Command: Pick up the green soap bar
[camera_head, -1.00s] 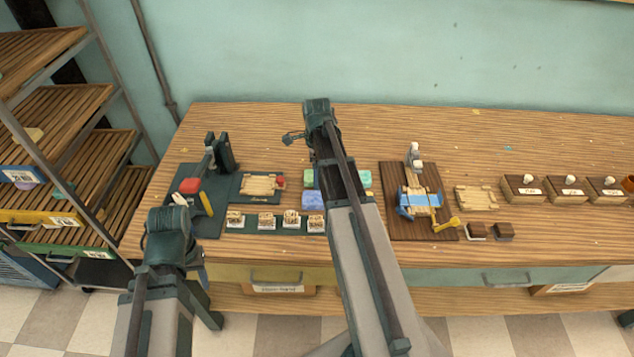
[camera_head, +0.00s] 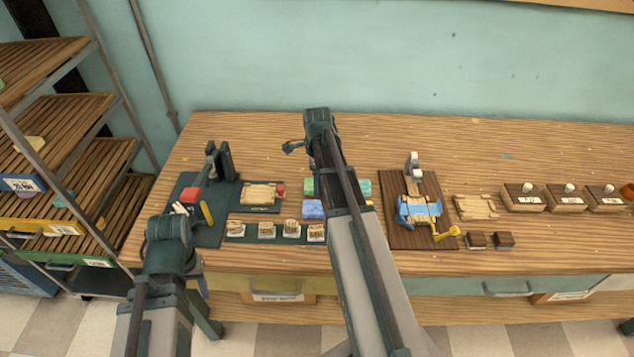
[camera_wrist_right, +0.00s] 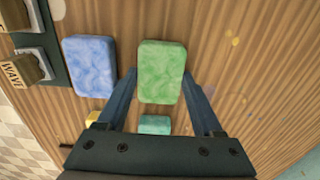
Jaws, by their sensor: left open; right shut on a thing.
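The green soap bar (camera_wrist_right: 161,72) lies between the two fingers of my right gripper (camera_wrist_right: 160,88) in the right wrist view, and the gripper is shut on it. In the head view the bar's left end (camera_head: 309,186) shows beside my right arm, which hides the rest and the fingers. A blue soap bar (camera_wrist_right: 89,66) lies apart, to the left in the wrist view. A teal bar (camera_wrist_right: 155,125) shows below, partly covered by the gripper body. My left gripper (camera_head: 171,228) is open at the table's front left, its fingers hard to make out.
A row of stamps (camera_head: 264,230) lies in front of the soaps. A press (camera_head: 212,175) stands left, a wooden cutting board with a blue-and-tan piece (camera_head: 419,209) right. A shelf rack (camera_head: 70,125) borders the left. The back of the table is clear.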

